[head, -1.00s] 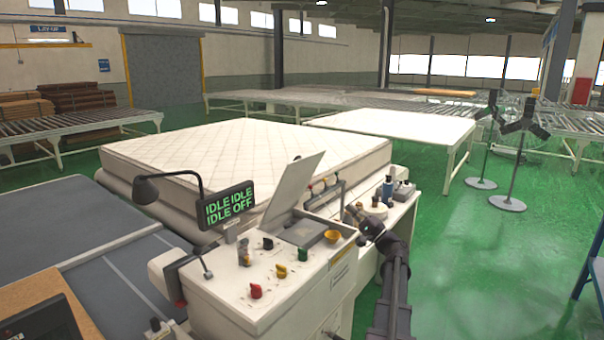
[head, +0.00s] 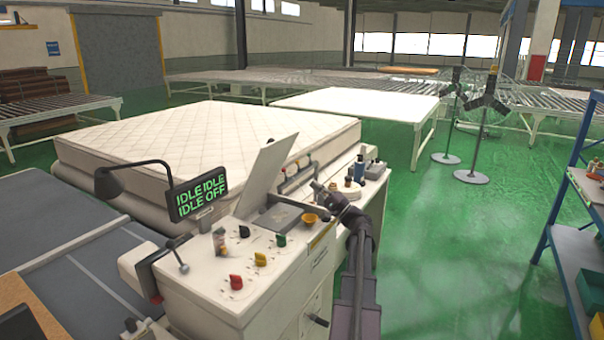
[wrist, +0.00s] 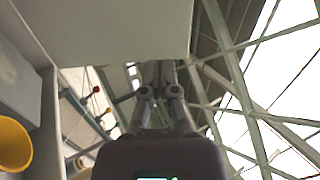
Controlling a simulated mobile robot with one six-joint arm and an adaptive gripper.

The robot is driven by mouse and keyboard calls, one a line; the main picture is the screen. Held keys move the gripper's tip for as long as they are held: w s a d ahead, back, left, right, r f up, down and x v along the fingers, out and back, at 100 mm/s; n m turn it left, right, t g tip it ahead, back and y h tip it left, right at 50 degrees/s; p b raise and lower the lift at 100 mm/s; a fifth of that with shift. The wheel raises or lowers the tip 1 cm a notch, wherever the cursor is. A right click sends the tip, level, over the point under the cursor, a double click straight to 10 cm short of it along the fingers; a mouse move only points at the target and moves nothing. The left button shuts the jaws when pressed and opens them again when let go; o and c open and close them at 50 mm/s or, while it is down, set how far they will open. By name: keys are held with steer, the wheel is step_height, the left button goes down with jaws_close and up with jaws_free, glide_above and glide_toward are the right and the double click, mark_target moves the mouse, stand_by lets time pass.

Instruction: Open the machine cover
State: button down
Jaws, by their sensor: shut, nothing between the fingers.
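The machine cover (head: 272,172) is a flat pale panel standing raised and tilted on top of the white machine (head: 205,290), above a grey recess (head: 279,216). Its pale face (wrist: 115,28) fills the top of the wrist view. In the wrist view the closed fingers (wrist: 158,72) point up towards the panel's lower edge. I cannot tell whether they touch it.
Coloured knobs (head: 236,282) and a dark lamp beside a display (head: 196,196) reading IDLE and OFF are on the machine's near side. A mattress (head: 200,142) lies behind. Green floor is open at right, before a blue shelf (head: 570,240).

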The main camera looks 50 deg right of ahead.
steer(key=p, duration=0.6)
glide_toward(277, 152)
steer(key=x, duration=0.5)
steer(key=shift+w+d+r, duration=0.1)
steer(key=shift+w+d, duration=0.05)
steer(key=shift+w, duration=0.05)
steer(key=shift+w+r+p, duration=0.2)
steer(key=shift+w+p, duration=0.25)
steer(key=shift+w, duration=0.1)
steer(key=shift+a, duration=0.2)
